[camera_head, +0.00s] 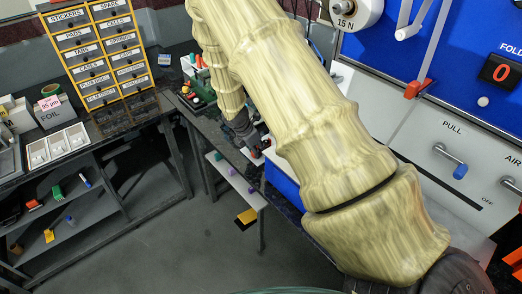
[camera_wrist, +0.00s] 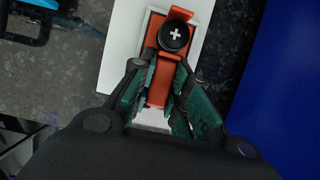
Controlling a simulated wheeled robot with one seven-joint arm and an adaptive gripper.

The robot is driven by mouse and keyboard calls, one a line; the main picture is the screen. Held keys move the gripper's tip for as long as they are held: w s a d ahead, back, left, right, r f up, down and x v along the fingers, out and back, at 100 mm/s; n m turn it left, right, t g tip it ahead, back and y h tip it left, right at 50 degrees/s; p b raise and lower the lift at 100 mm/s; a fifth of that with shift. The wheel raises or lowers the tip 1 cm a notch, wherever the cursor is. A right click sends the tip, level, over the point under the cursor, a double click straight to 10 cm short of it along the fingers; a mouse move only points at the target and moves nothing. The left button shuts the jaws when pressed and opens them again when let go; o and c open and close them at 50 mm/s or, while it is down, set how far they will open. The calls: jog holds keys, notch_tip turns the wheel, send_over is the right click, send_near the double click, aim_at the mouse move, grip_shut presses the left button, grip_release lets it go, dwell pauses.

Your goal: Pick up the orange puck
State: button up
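In the wrist view a long orange piece (camera_wrist: 160,84) lies on a pale plate, running between my fingers. A black round cap with a white plus sign (camera_wrist: 175,36) sits on its far end. I see no separate plain orange disc, so I cannot tell which of these is the orange puck. My gripper (camera_wrist: 166,59) has its fingertips apart over the orange piece, just short of the black cap, with no object visibly clamped. In the head view my gripper (camera_head: 252,140) is small and partly hidden, low over the dark bench beyond my arm.
The dark speckled bench (camera_wrist: 254,24) shows around the pale plate (camera_wrist: 120,45). A blue block (camera_wrist: 290,80) stands at the right. In the head view a labelled drawer cabinet (camera_head: 103,55) stands at the left, and a blue panel with a lever (camera_head: 418,88) at the right.

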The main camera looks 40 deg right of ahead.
jog(key=shift+r, duration=0.1)
jog(key=shift+c, duration=0.2)
notch_tip(320, 180, up, 10)
jog(key=shift+f+b, duration=0.15)
jog(key=shift+b, duration=0.75)
jog(key=shift+r+p, duration=0.85)
jog(key=shift+r, duration=0.05)
jog(key=shift+r+p, duration=0.4)
jog(key=shift+r+p, duration=0.7)
jog(key=shift+p, duration=0.05)
jog(key=shift+r, duration=0.1)
